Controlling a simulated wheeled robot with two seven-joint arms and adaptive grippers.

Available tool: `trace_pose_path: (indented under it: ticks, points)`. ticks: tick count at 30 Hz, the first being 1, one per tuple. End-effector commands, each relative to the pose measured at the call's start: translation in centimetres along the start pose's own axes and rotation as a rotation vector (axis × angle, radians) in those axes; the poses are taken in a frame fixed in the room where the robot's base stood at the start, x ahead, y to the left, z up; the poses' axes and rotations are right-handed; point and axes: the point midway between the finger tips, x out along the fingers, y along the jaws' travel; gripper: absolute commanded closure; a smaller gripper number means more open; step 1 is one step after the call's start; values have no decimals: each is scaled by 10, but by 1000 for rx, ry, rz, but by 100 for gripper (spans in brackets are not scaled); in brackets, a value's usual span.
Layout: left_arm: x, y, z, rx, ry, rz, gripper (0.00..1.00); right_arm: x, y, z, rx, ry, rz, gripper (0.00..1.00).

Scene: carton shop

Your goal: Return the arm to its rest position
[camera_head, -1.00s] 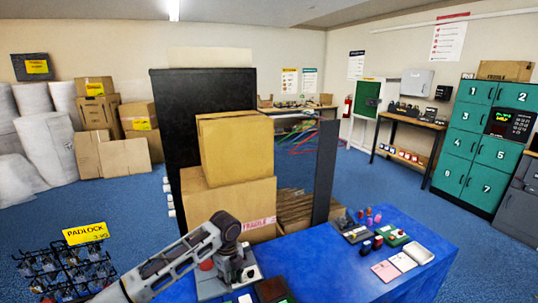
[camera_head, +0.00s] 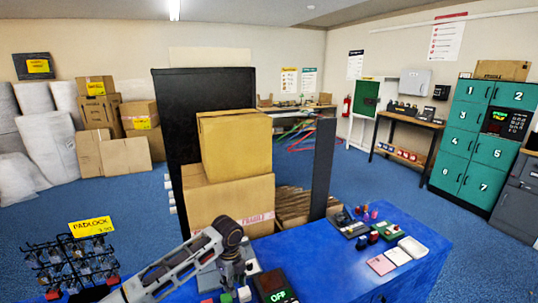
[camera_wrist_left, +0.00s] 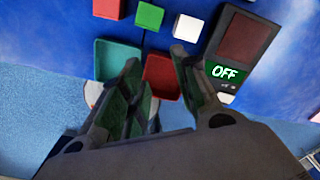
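My left arm (camera_head: 180,262) reaches in from the lower left, bent at a dark joint. Its gripper (camera_head: 236,285) points down over the near edge of the blue table (camera_head: 340,262). In the left wrist view the two fingers (camera_wrist_left: 156,68) stand apart with a gap between them, and I see nothing held. Beyond the tips lie a green block (camera_wrist_left: 149,16), a white block (camera_wrist_left: 186,28), a red block (camera_wrist_left: 108,8), a teal tray (camera_wrist_left: 115,58) and a red tray (camera_wrist_left: 160,77). My right gripper is not in view.
A dark device with an OFF display (camera_head: 272,287) stands close beside the left gripper. Stacked cartons (camera_head: 228,200) rise behind the arm. A padlock rack (camera_head: 72,262) stands at left. Small parts (camera_head: 368,228) lie on the table's right. The table's front middle is bare.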

Motion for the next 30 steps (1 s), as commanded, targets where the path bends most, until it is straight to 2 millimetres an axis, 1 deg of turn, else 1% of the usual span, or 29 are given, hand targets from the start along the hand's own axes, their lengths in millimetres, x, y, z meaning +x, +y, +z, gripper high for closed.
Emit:
trace_pose_path:
  ticks: [8,14,18,24,30]
  points:
    - [10,4,-22,-48,22,-22,70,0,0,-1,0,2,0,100]
    - [19,11,-46,-119,48,-49,70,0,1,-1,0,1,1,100]
    - [25,17,-65,-192,73,-75,70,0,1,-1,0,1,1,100]
    - [31,28,-88,-308,110,-110,70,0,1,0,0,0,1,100]
    - [35,40,-106,-436,146,-143,70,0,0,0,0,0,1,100]
